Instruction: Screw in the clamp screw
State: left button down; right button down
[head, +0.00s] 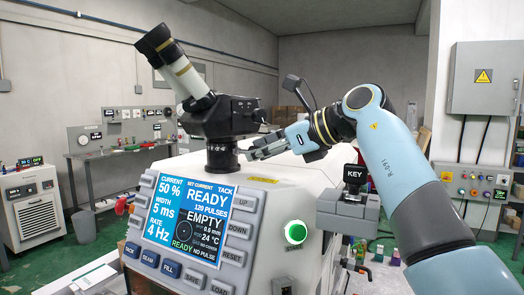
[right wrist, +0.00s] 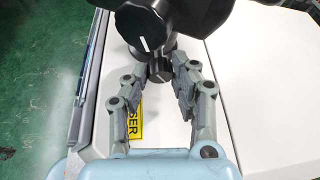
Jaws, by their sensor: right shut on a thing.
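The clamp screw (right wrist: 161,74) is a small dark knob with a white line, seen at the top middle of the right wrist view. My right gripper (right wrist: 160,78) has its two grey fingers shut on it from both sides. In the head view my right gripper (head: 258,149) reaches in from the right to the neck below the black microscope head (head: 228,118). The screw is hard to make out there among the fingertips. How deep the screw sits cannot be told. My left gripper is not in view.
The white welding machine (head: 305,178) stands beneath, with a lit screen (head: 187,215), grey buttons and a green round button (head: 295,233). A KEY switch box (head: 353,186) is at its right. A larger black knob (right wrist: 145,42) with a white mark is just above the screw.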

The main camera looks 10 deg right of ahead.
jog(key=shift+w+d+m+g+y+p, duration=0.15)
jog(key=shift+m+g+y+p, duration=0.2)
jog(key=shift+m+g, duration=0.6)
jog(key=shift+m+g+y, duration=0.45)
jog(key=shift+m, duration=0.7)
jog(key=c, duration=1.1)
grip_release()
jog(key=v, duration=1.1)
jog(key=shift+w+d+f, duration=0.1)
jog(key=shift+d, duration=0.1)
jog(key=shift+s+d+r, duration=0.2)
jog(key=shift+d, duration=0.15)
